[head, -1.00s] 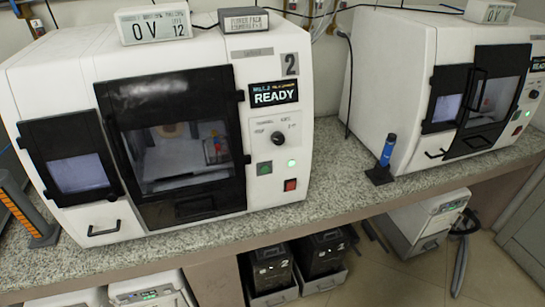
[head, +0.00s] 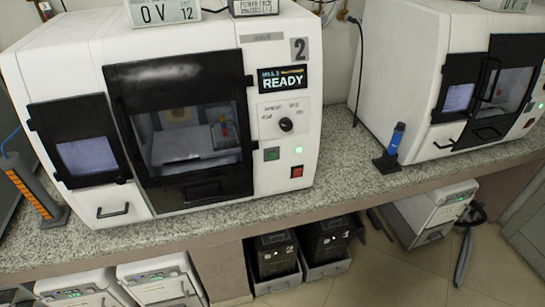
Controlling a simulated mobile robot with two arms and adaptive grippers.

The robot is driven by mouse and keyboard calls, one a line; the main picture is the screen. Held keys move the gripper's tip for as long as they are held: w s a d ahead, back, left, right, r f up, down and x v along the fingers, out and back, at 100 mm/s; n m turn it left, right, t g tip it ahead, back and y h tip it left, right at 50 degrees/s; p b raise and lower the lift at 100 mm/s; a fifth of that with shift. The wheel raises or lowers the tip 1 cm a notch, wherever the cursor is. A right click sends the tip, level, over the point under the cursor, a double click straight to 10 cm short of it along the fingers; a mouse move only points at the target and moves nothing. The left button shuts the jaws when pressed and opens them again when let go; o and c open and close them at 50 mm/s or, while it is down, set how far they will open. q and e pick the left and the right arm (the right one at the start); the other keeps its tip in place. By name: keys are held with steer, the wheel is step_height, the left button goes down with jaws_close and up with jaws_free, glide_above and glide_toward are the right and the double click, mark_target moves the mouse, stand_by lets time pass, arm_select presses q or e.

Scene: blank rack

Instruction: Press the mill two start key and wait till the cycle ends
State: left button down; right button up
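Mill two (head: 278,222) is a white boxy machine with a black "2" label on the left half of the head view. Its display (head: 282,79) reads "MILL 2" and "READY". Its dark-framed window door (head: 193,190) looks shut. On its panel a selector knob (head: 286,125) sits above a green key (head: 272,154), and a red key (head: 297,171) sits below right. A small green light (head: 299,150) glows beside the green key. Neither of my grippers shows in the head view.
A second white mill (head: 412,75) stands at the right on the same speckled counter (head: 345,205). A blue-topped tool in a black stand (head: 391,150) is between them. An orange-striped post (head: 33,196) stands at the left. Black bins (head: 274,256) and white units are below.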

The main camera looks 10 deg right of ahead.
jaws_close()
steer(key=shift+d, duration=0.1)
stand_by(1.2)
